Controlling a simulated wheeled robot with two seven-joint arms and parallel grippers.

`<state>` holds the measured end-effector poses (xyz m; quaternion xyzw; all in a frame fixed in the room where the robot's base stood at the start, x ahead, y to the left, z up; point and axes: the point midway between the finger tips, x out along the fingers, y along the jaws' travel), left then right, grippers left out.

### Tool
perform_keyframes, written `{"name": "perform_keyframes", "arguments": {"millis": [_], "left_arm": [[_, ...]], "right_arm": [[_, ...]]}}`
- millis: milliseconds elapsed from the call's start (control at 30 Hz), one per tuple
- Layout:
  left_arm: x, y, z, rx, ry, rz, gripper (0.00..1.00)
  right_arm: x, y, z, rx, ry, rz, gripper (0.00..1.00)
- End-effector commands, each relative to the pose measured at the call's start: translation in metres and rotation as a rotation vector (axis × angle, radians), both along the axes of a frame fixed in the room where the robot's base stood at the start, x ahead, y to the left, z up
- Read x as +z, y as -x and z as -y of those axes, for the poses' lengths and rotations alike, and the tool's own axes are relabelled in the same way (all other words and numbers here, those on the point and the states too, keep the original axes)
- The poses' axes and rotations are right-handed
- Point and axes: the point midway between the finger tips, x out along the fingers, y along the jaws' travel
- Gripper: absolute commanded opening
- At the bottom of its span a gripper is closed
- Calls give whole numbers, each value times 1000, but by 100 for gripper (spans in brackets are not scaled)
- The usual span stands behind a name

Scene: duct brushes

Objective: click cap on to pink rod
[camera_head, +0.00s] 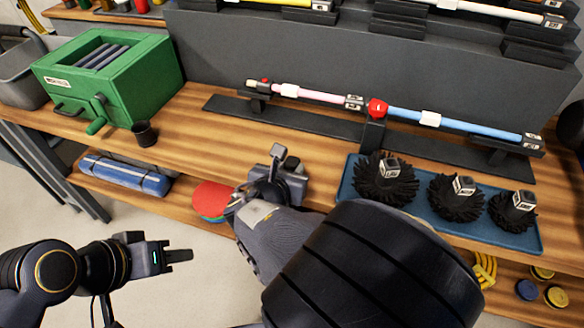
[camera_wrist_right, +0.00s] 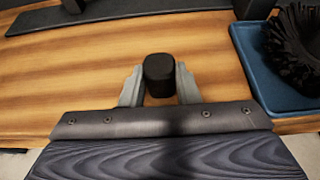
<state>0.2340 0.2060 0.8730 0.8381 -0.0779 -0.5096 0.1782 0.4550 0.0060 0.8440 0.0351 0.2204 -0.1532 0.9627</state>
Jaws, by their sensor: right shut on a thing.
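The pink rod (camera_head: 322,95) lies on a long black stand (camera_head: 300,122) at the back of the bench. It has a white sleeve, a small red and dark piece near its left end, and a grey connector at its right end, near a red clamp (camera_head: 377,108). My right gripper (camera_wrist_right: 159,88) is shut on a black cap (camera_wrist_right: 159,70), seen between its fingers in the right wrist view. In the head view this gripper (camera_head: 279,172) is above the bench's front edge, in front of the rod and apart from it. My left gripper (camera_head: 178,256) is away from the bench; its finger gap is unclear.
A blue rod (camera_head: 460,124) continues right of the clamp. A blue tray (camera_head: 430,225) with black brushes stands at right. A green box (camera_head: 150,75) and a dark cup (camera_head: 145,133) stand at left. Bare wood lies between cup and tray.

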Motion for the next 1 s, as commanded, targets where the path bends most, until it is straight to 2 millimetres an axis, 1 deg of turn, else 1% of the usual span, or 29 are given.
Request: {"name": "perform_keyframes", "arguments": {"millis": [167, 733, 833, 1000], "left_arm": [[10, 0, 0, 0, 0, 0, 36], [53, 0, 0, 0, 0, 0, 36], [56, 0, 0, 0, 0, 0, 36], [55, 0, 0, 0, 0, 0, 36]], "right_arm": [[11, 0, 0, 0, 0, 0, 0], [57, 0, 0, 0, 0, 0, 0], [61, 0, 0, 0, 1, 0, 0], [60, 0, 0, 0, 1, 0, 0]]}}
